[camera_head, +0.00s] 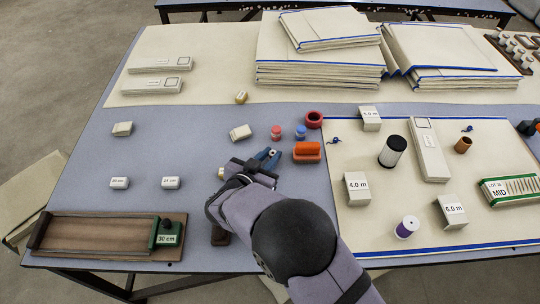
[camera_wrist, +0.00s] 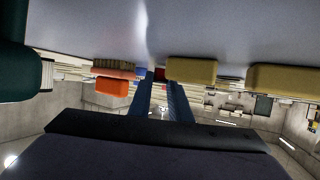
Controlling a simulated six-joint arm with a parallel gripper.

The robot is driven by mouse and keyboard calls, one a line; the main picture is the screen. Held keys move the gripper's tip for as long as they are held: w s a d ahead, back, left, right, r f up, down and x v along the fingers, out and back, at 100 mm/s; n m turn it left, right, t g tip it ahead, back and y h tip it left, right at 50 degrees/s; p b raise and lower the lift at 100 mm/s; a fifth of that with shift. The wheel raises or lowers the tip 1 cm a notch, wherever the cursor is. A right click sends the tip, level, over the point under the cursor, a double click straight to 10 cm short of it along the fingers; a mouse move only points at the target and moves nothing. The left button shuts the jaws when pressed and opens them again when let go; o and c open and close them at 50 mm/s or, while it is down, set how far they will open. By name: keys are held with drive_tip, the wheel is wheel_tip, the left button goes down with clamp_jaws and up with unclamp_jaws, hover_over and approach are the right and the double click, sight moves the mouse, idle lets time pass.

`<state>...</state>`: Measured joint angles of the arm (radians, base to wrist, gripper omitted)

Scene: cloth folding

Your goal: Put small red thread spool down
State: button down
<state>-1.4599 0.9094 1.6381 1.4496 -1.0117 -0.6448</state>
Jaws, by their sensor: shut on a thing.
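The small red thread spool (camera_head: 276,132) shows just beyond my gripper's fingertips in the head view, left of a small blue spool (camera_head: 300,133). My gripper (camera_head: 271,154) is low over the grey-blue table, its blue fingers close together and pointing away from the head camera. In the wrist view a small patch of red (camera_wrist: 159,73) shows between the tips of my gripper (camera_wrist: 159,80), and the jaws are shut on it. The fingers hide most of it there. Whether the spool's base touches the table is not clear.
A cream block (camera_head: 241,132) lies to the left. A cream mat (camera_head: 350,210) with labelled blocks and spools covers the right. Clear table (camera_head: 190,150) lies farther left.

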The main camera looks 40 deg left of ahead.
sight(273, 151)
drive_tip(key=shift+f, duration=0.1)
drive_tip(key=c, duration=1.6)
unclamp_jaws()
drive_tip(key=shift+c, duration=0.2)
drive_tip(key=v, duration=0.3)
drive_tip(key=shift+s+r, duration=0.1)
drive_tip(key=shift+r, duration=0.35)
wheel_tip(273, 151, up, 6)
drive_tip(key=shift+r+p, duration=0.2)
drive_tip(key=shift+p, duration=0.15)
